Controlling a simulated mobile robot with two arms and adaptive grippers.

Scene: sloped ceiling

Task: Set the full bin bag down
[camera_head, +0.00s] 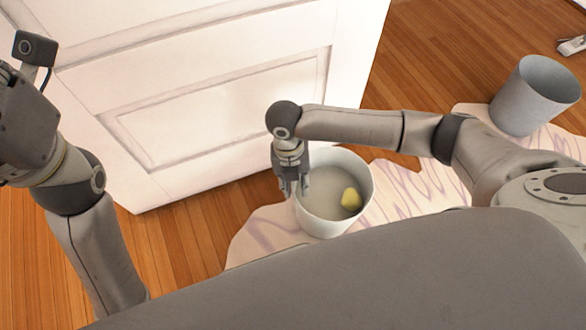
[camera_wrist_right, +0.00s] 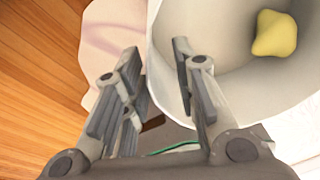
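A white round bin (camera_head: 322,223) stands on the pale rug with a yellow lump (camera_head: 351,199) inside. The bin (camera_wrist_right: 235,100) and lump (camera_wrist_right: 274,34) also show in the right wrist view. I cannot make out a separate bin bag. My right gripper (camera_head: 292,190) points down at the bin's left rim. In the right wrist view its fingers (camera_wrist_right: 155,85) are spread, one outside the bin and one over its opening, with the rim between them. My left arm (camera_head: 85,215) is raised at the far left. Its fingers are outside the picture.
A second, grey-white bin (camera_head: 535,95) stands at the right, apart from my right arm. A white panelled front (camera_head: 210,100) rises close behind the first bin. A pale patterned rug (camera_head: 262,232) lies under it on the wooden floor (camera_head: 425,45). A small white object (camera_head: 572,45) lies at the upper right.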

